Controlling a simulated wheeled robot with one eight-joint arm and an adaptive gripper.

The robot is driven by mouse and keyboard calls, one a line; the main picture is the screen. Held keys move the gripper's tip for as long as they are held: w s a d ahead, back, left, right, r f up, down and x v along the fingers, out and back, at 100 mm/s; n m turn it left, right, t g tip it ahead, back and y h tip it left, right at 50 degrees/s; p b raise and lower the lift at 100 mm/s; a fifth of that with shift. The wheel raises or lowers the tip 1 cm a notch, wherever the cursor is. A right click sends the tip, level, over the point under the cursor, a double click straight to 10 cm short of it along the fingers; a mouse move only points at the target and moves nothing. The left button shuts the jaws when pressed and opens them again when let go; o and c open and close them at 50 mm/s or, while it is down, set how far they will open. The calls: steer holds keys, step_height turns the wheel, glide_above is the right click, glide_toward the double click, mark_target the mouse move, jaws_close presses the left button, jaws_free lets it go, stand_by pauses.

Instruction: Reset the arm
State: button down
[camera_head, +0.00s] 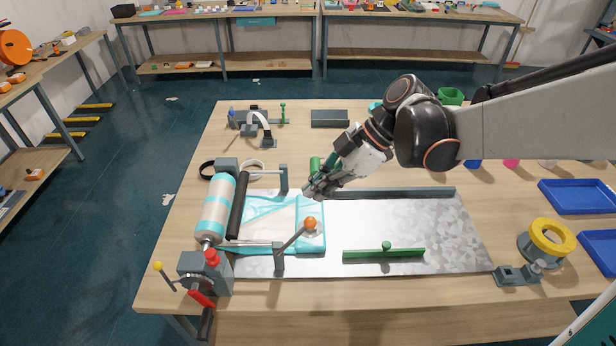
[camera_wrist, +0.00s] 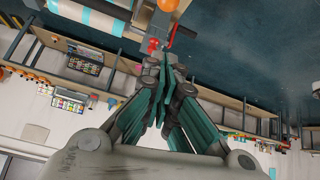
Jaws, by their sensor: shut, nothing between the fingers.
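My gripper (camera_head: 312,190) is shut and empty. It hangs above the table at the upper edge of the turquoise-and-white sheet (camera_head: 270,222), with my arm reaching in from the right. In the wrist view, my gripper (camera_wrist: 163,68) shows green fingers closed together, pointing toward the far end of the picture. I cannot tell its exact height above the sheet.
A striped roll (camera_head: 215,212) sits at the left beside a black roller. An orange ball-topped lever (camera_head: 310,223) stands close below my gripper. A metal plate (camera_head: 430,225) bears a green bar (camera_head: 384,253). Blue trays (camera_head: 580,196) and a yellow ring (camera_head: 551,236) lie right.

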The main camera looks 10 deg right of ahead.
stand_by(0.4)
steer(key=s+d+f+m+t+h+b, duration=0.7)
steer(key=s+d+f+m+b, duration=0.3)
steer(key=m, duration=0.9)
steer(key=s+d+b, duration=0.1)
steer(key=d+b, duration=0.2)
steer(key=shift+s+h, duration=0.2)
steer(key=shift+h, duration=0.2)
steer(key=shift+a, duration=0.15)
